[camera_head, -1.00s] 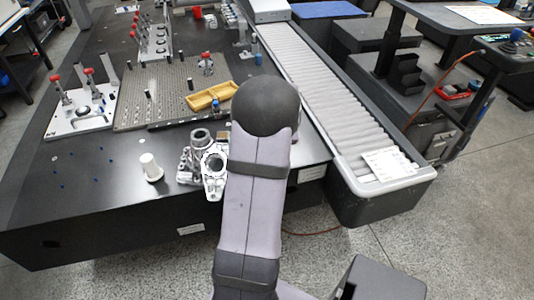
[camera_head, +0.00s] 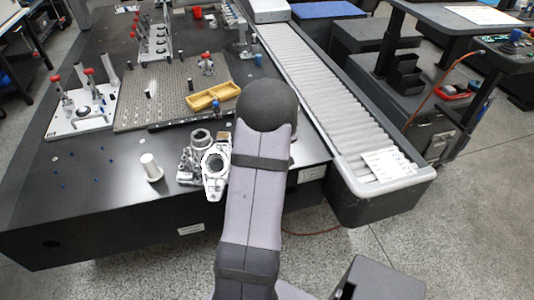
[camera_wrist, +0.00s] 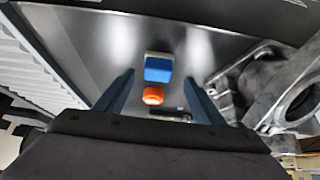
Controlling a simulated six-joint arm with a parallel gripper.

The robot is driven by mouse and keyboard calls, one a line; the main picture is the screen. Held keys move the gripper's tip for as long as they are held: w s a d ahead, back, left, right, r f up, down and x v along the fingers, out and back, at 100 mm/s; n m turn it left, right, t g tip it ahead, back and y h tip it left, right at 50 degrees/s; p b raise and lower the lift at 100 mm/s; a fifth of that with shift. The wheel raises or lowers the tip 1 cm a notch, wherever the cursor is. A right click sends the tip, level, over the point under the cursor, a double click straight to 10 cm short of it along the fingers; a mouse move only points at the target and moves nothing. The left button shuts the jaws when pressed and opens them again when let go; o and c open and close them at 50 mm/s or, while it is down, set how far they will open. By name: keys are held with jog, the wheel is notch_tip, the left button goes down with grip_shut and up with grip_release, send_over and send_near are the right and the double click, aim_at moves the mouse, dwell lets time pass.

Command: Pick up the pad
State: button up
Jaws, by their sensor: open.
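In the wrist view, my gripper (camera_wrist: 160,100) is open, with one dark blue finger at the left and one at the right. A small block, blue with a whitish far edge (camera_wrist: 158,68), lies on the dark table between and beyond the fingertips; it looks like the pad. A round orange piece (camera_wrist: 153,96) sits nearer, between the fingers. Nothing is held. In the head view my arm hides the gripper, the block and the orange piece.
A grey metal casting (camera_wrist: 285,85) stands close to the right finger; it also shows in the head view (camera_head: 216,170). A white cylinder (camera_head: 151,167) stands left of it. A yellow tray (camera_head: 213,96) lies farther back. A roller conveyor (camera_head: 320,95) runs along the right.

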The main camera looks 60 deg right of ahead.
jog(key=shift+p+x, duration=0.3)
jog(key=shift+x, duration=1.85)
jog(key=shift+s+d, duration=0.15)
jog(key=shift+d, duration=0.05)
jog(key=c, duration=1.1)
